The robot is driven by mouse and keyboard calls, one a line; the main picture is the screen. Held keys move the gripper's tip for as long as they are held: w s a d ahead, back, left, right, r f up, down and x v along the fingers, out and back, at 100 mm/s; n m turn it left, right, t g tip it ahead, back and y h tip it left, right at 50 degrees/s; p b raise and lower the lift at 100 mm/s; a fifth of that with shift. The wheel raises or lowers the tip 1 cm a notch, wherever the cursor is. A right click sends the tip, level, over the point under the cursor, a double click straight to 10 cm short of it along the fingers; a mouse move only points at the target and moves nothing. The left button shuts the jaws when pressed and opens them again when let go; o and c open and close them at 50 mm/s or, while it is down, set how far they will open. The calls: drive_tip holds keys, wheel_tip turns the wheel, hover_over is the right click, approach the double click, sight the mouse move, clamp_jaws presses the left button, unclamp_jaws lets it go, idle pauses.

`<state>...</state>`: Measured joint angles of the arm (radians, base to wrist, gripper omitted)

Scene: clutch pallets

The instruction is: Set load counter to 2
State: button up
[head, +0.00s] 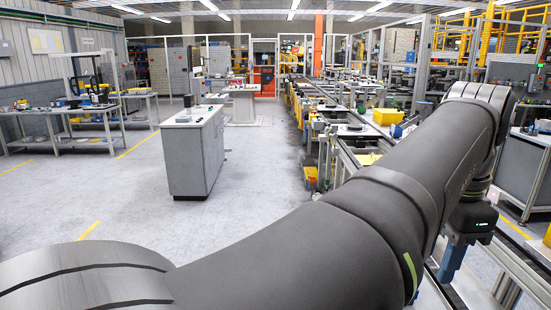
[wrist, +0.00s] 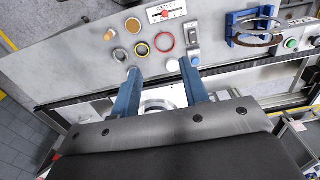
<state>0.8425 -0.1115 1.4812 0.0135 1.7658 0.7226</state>
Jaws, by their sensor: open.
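In the wrist view, a small white unit (wrist: 167,12) with dark characters and a red strip sits at the top edge of the grey panel (wrist: 75,60). It may be the load counter; its reading is too small to make out. My gripper (wrist: 160,66) has its two blue fingers apart, with nothing between them. The fingertips lie over the panel's lower edge, below the unit in the picture. In the head view, my gripper (head: 451,264) hangs pointing down at the right, partly cut off by my arm.
A blue bracket (wrist: 232,28) and green button (wrist: 291,43) are farther right. A grey cabinet (head: 193,155) stands on open floor.

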drive_tip(key=shift+f, duration=0.75)
drive_tip(key=shift+c, duration=0.2)
